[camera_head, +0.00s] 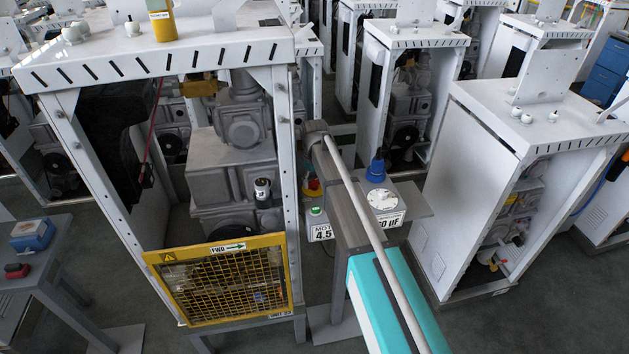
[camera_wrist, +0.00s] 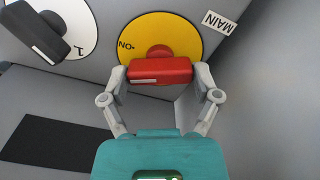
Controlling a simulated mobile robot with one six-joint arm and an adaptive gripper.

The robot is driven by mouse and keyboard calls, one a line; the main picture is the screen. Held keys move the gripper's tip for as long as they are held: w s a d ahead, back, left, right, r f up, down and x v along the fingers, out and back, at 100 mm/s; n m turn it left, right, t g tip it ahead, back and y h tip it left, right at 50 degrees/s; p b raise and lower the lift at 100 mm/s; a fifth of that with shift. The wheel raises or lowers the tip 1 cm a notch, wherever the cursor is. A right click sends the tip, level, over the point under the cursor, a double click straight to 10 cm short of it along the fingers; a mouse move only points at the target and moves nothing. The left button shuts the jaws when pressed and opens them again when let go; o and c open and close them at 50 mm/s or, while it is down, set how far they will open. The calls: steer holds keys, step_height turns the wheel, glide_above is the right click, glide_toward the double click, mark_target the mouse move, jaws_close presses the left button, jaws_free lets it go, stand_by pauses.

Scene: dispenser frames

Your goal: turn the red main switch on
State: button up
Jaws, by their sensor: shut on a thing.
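The red main switch (camera_wrist: 165,68) is a bar handle on a round yellow plate (camera_wrist: 188,32) in the wrist view. An upside-down MAIN label (camera_wrist: 219,22) sits beside the plate. An ON mark is printed at the plate's left side. The handle lies nearly level in the picture, with a white line near its left end. My gripper (camera_wrist: 161,76) is shut on the handle, one grey finger at each end of it. In the head view I cannot clearly make out my fingers, and a small red and yellow part (camera_head: 312,187) shows partly hidden.
A black knob (camera_wrist: 42,35) on a white dial stands left of the switch in the wrist view. In the head view, a white-framed machine (camera_head: 283,165) with a yellow mesh guard (camera_head: 225,280) stands left, and an open white cabinet (camera_head: 480,180) stands right.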

steer(key=m, duration=0.4)
steer(key=shift+m, duration=0.4)
steer(key=o, duration=1)
steer(key=shift+c, duration=0.2)
steer(key=shift+n, duration=0.3)
